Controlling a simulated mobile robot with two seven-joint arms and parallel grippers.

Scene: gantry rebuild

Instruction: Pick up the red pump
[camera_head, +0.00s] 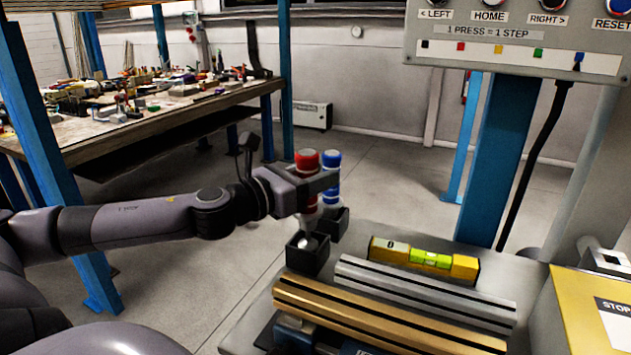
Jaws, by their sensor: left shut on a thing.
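The red pump (306,159) has a red top that shows above my left gripper (318,184). My left gripper is shut on the red pump and holds it upright over the front black holder (307,261). The fingers hide the middle of the pump. The blue pump (331,158) is just behind and to the right, close to the fingers, above the rear black holder (334,224). My right gripper is not in view.
On the grey table (254,321) lie a yellow spirit level (398,252), a silver rail (440,296) and a gold rail (368,319). A yellow box (582,310) stands at right. A button panel (520,38) hangs above. A cluttered workbench (160,125) is at back left.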

